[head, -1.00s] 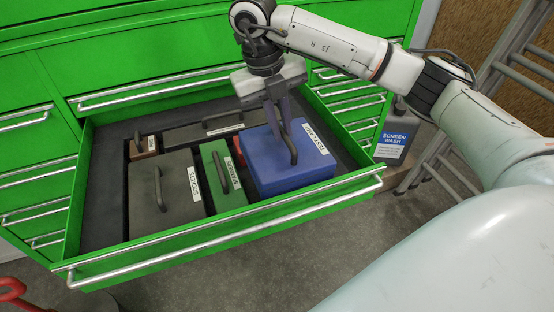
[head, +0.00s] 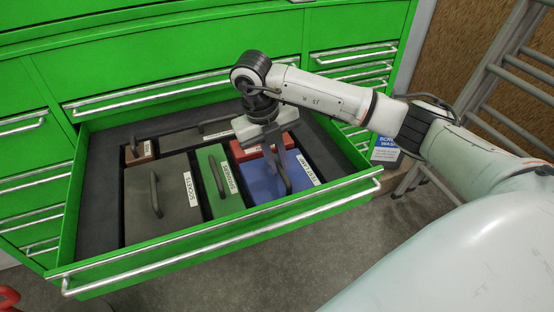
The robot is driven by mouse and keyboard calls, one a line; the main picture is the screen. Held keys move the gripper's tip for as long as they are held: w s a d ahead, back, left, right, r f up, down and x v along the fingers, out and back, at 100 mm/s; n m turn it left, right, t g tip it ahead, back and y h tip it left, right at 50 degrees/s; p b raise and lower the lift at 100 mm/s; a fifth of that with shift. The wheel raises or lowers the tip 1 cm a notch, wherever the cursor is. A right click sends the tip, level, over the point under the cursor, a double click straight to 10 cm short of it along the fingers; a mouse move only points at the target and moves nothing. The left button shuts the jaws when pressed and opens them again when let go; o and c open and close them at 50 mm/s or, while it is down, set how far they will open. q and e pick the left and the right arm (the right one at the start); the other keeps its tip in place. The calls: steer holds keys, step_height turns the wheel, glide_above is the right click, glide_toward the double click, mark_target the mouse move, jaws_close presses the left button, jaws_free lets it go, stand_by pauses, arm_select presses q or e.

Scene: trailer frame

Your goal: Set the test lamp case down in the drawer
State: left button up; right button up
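The test lamp case (head: 262,183) is a blue box with a white label and a dark handle on top. It sits down inside the green drawer (head: 215,234), at the front right, its top about level with the cases beside it. Whether it touches the drawer floor is hidden. My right gripper (head: 279,168) points down over the case with its fingers at the handle and looks shut on it; the fingertips are small and partly merge with the dark handle. My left gripper is out of view.
A grey sockets case (head: 170,204) and a green case (head: 221,178) lie left of the blue case. A red case (head: 256,152) lies behind it. A long grey case (head: 190,134) and a small brown one (head: 141,152) lie at the back. A ladder (head: 495,85) stands right.

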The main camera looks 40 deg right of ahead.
mark_target(268, 178)
steer(key=o, duration=0.4)
steer(key=shift+r, duration=0.1)
steer(key=r, duration=0.4)
steer(key=a+r, duration=0.1)
steer(key=r, duration=0.2)
steer(key=a+r+p, duration=0.1)
steer(key=r, duration=0.3)
steer(key=shift+w+a+r, duration=0.15)
steer(key=shift+w+r, duration=0.15)
steer(key=shift+r, duration=0.05)
